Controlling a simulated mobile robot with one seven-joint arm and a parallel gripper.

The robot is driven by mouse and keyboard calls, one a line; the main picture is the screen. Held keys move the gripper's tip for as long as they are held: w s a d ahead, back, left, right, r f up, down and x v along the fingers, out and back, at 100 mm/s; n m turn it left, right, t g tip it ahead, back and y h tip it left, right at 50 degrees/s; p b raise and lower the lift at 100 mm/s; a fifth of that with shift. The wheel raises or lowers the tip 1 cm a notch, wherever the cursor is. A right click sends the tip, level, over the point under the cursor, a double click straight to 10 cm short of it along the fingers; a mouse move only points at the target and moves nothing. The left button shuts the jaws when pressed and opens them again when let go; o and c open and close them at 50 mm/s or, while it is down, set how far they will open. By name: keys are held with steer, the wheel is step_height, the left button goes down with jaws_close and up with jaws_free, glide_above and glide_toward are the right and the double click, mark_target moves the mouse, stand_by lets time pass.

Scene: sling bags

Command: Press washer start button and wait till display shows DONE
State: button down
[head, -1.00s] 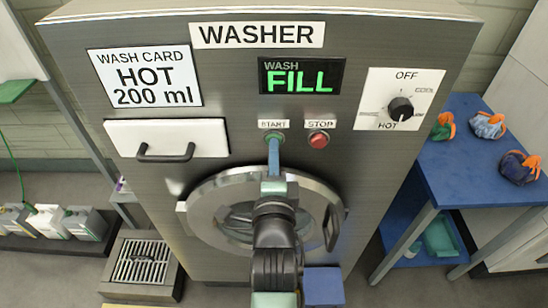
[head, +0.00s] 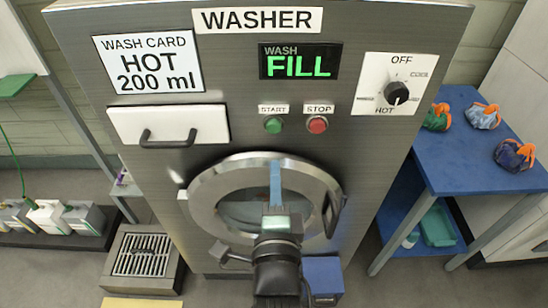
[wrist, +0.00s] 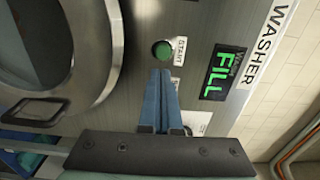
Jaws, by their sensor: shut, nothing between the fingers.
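The washer (head: 240,125) stands in front of me. Its display (head: 300,62) reads "WASH FILL" in green, and it also shows in the wrist view (wrist: 222,72). The green start button (head: 273,125) is fully visible, left of the red stop button (head: 317,124). In the wrist view the start button (wrist: 162,51) sits just beyond my fingertips, apart from them. My gripper (head: 275,163) is shut and empty, its blue fingers together in front of the round door, below the start button. The fingers also show in the wrist view (wrist: 161,75).
The door (head: 325,185) is closed. A drawer (head: 167,126) and a wash card (head: 148,62) are at left; a dial (head: 396,94) points toward HOT. A blue table (head: 480,150) with several bags is at right, and a floor grate (head: 143,257) at lower left.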

steer(key=s, duration=0.4)
steer(key=shift+r, duration=0.1)
steer(key=shift+s+r, duration=0.1)
steer(key=shift+s, duration=0.05)
stand_by(0.6)
step_height(320, 180, up, 23)
steer(key=w+n+t+p, duration=0.15)
steer(key=n+t, duration=0.25)
steer(key=n, duration=0.4)
steer(key=s+r+n+t, duration=0.2)
steer(key=s+r+n, duration=0.2)
steer(key=r, duration=0.7)
steer(key=s+r+n+t, duration=0.3)
steer(key=r+n, duration=0.3)
steer(key=r, duration=0.5)
steer(key=shift+s+a+r+p, duration=0.35)
steer(key=shift+s+p, duration=0.1)
steer(key=shift+s, duration=0.1)
steer(key=shift+f, duration=0.15)
